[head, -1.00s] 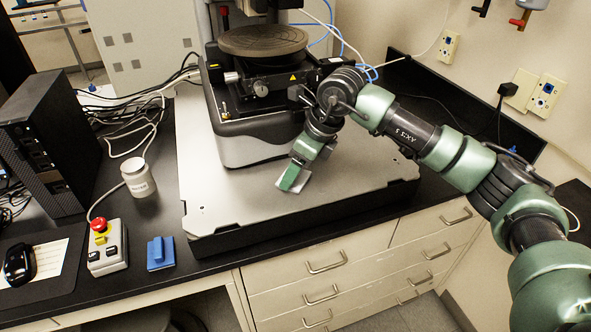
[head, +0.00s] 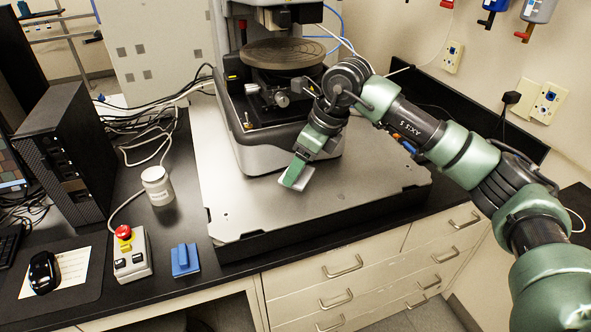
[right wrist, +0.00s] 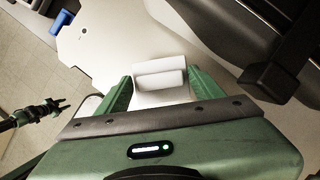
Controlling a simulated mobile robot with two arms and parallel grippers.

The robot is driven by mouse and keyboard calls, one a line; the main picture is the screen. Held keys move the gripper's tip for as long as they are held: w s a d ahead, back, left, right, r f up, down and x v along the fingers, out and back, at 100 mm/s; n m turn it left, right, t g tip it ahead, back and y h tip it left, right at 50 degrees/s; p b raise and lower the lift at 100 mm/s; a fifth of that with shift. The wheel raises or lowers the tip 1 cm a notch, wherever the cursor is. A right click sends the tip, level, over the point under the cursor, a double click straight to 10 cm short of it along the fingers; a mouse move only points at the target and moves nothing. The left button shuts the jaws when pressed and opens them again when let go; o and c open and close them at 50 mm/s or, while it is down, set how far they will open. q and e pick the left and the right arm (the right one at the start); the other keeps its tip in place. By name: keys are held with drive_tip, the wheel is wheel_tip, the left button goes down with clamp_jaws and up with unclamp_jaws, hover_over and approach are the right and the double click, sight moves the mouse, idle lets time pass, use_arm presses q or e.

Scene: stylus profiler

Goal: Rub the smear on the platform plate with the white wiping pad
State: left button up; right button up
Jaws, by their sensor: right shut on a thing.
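The grey platform plate (head: 240,205) lies on the black bench under the profiler. My right gripper (head: 292,180) points down over the front middle of the plate. It is shut on the white wiping pad (head: 309,180). The pad also shows between the green fingers in the right wrist view (right wrist: 160,78). It is at or just above the plate; I cannot tell if it touches. I see no smear; it may be under the pad or too faint. My left gripper (right wrist: 55,108) shows small at the left of the right wrist view, fingers apart and empty.
The profiler (head: 285,110) with its round stage (head: 283,54) stands behind my right gripper. Left of the plate are a white jar (head: 157,186), a control box with a red button (head: 131,255) and a blue block (head: 185,260). The plate's front left is clear.

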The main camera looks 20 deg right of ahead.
drive_tip(key=shift+a+r+p, duration=0.15)
drive_tip(key=shift+r+p, duration=0.55)
drive_tip(key=shift+r, duration=1.05)
drive_tip(key=shift+f, duration=0.1)
